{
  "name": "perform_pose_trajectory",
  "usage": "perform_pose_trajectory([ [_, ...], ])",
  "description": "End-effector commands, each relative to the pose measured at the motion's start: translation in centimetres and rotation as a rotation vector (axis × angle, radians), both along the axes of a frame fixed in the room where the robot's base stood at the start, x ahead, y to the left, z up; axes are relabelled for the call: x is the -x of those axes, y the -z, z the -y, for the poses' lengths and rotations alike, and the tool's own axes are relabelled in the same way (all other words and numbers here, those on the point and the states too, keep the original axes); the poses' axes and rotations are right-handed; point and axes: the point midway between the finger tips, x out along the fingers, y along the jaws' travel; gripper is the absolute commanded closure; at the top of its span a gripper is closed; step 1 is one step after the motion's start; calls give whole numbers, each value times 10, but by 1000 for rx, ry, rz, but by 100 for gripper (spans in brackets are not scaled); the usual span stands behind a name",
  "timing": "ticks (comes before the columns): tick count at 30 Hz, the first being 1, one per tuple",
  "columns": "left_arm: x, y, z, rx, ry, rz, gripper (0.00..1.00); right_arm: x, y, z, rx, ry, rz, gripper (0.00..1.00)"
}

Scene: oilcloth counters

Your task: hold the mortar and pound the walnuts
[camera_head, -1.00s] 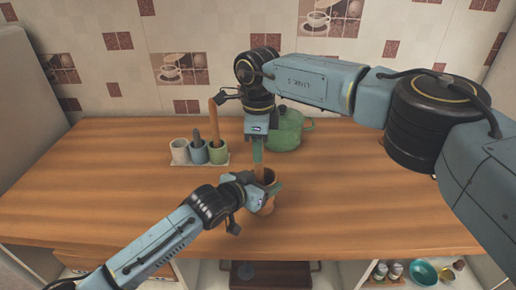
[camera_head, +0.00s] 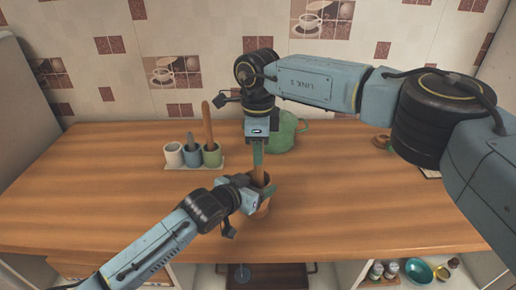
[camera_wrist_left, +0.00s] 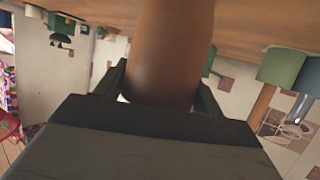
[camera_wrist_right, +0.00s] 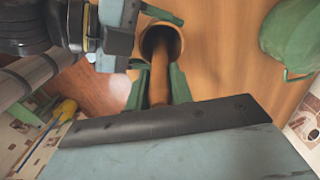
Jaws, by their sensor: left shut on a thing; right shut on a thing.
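The mortar (camera_head: 263,209) is a brown cup near the middle of the counter. My left gripper (camera_head: 259,190) is shut on its side; the left wrist view shows the mortar's brown wall (camera_wrist_left: 170,50) between the fingers. My right gripper (camera_head: 258,162) is above the mortar, pointing down, shut on the wooden pestle (camera_head: 258,177). In the right wrist view the pestle (camera_wrist_right: 159,75) runs from between the fingers into the mortar's round mouth (camera_wrist_right: 179,36). The inside of the mortar is dark, and I cannot make out any walnuts.
A green lidded pot (camera_head: 285,139) stands just behind my right gripper. To the left is a white tray (camera_head: 178,167) with three cups; a tall wooden handle (camera_head: 207,124) rises from the green one. The counter (camera_head: 90,200) is clear at left and front right.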

Motion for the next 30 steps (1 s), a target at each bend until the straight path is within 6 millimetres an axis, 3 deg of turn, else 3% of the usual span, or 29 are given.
perform_pose_trajectory([
  [23, 0, 1, 0, 0, 0, -1, 61, 0, 24, 0, 0, 0, -1, 100],
  [30, 0, 1, 0, 0, 0, -1, 61, 0, 23, 0, 0, 0, 0, 100],
])
